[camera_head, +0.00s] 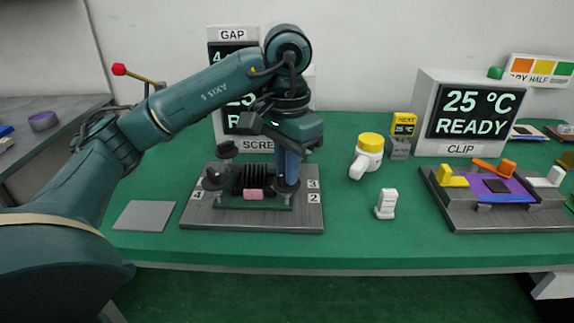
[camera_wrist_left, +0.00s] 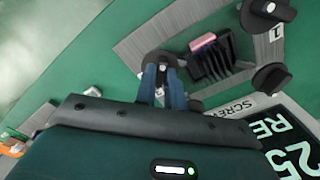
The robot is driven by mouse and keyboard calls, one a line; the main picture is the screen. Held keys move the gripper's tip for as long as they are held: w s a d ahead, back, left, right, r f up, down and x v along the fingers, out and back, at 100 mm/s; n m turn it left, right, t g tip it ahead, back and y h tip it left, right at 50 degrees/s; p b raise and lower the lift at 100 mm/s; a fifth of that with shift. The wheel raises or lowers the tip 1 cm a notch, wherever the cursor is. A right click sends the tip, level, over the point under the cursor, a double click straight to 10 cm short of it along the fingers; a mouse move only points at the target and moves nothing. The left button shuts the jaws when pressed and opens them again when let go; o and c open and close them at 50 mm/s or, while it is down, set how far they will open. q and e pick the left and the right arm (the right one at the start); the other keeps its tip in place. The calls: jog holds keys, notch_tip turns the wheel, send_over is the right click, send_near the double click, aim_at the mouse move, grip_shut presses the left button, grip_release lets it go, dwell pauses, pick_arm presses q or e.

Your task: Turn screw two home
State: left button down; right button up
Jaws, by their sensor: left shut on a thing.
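The screw fixture (camera_head: 305,219) is a grey plate on the green table, with dark round screw knobs around a black finned block (camera_head: 258,177). One knob (camera_head: 227,150) stands at the back left and another (camera_head: 213,180) at the front left; both also show in the left wrist view. My left gripper (camera_head: 288,187) points down over the front right corner, beside the labels 3 and 2. In the left wrist view my left gripper (camera_wrist_left: 161,80) is shut on a dark screw knob (camera_wrist_left: 160,58), apparently screw two. The screw by label 3 is mostly hidden. My right gripper is not in view.
A SCREW display (camera_head: 233,118) stands behind the fixture, partly hidden by my arm. A grey pad (camera_head: 145,216) lies to the left. A yellow-lidded jar (camera_head: 368,153), a white rocker-like piece (camera_head: 386,204) and the CLIP fixture (camera_head: 505,219) are to the right.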

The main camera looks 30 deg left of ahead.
pick_arm(q)
jog(key=c, duration=1.5)
grip_release()
jog(key=shift+r, duration=0.1)
notch_tip(320, 180, up, 13)
jog(key=p, duration=0.5)
jog(key=shift+p, duration=0.35)
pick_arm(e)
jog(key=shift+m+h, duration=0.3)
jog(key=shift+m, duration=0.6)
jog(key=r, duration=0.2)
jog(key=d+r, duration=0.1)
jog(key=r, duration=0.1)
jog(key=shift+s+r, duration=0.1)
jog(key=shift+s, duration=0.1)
